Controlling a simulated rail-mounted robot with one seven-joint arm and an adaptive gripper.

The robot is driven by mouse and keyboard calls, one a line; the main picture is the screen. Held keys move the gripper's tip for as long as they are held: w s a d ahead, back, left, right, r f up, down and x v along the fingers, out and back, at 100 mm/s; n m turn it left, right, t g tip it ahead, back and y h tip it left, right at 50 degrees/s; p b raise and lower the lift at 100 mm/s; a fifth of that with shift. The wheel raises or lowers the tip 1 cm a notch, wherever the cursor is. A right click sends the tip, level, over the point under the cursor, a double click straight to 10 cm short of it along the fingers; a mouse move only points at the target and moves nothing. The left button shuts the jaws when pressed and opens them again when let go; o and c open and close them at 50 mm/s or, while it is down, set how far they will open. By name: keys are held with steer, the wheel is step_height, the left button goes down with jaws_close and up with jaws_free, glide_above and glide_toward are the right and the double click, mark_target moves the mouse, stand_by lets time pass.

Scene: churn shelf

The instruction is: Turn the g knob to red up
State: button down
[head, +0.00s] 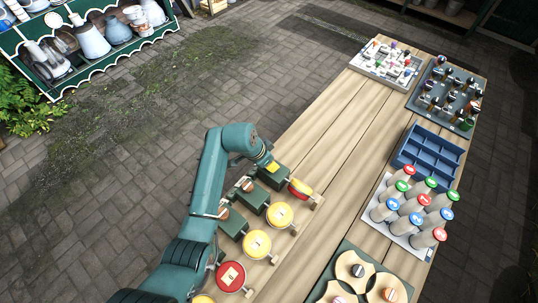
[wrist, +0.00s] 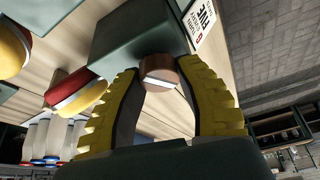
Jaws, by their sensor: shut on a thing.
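My gripper (wrist: 160,72) has its yellow ribbed fingers on both sides of a round copper-brown knob (wrist: 161,68) with a pale line across its face. The knob is on the end of a dark green box (wrist: 138,35). In the head view, my gripper (head: 272,167) is at the farthest green box (head: 271,180) of the row, and hides the knob. That box's disc (head: 300,188) stands tilted, nearly edge-on, showing yellow and red; it also shows in the wrist view (wrist: 76,92).
Nearer boxes carry yellow-up discs (head: 279,215) and a red-up disc (head: 231,276). To the right on the wooden table (head: 330,150) are a blue divided tray (head: 430,155), several capped cylinders (head: 411,207) and a board with round wooden pieces (head: 352,270). The table's middle strip is clear.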

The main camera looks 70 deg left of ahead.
steer(key=n+y+p, duration=0.1)
steer(key=n+p, duration=0.1)
steer(key=n, duration=0.1)
steer(key=n+g+y+p, duration=0.1)
steer(key=n+p, duration=0.2)
steer(key=shift+d, duration=0.15)
steer(key=n+g, duration=0.1)
steer(key=n, duration=0.2)
steer(key=n+g+y+p, duration=0.1)
steer(key=n, duration=0.1)
steer(key=shift+f+n, duration=0.2)
steer(key=shift+n, duration=0.2)
steer(key=c, duration=0.6)
jaws_free()
steer(key=shift+r, duration=0.15)
steer(key=shift+r, duration=0.4)
steer(key=v, duration=1.1)
steer(key=shift+w+d, duration=0.15)
steer(key=shift+d, duration=0.05)
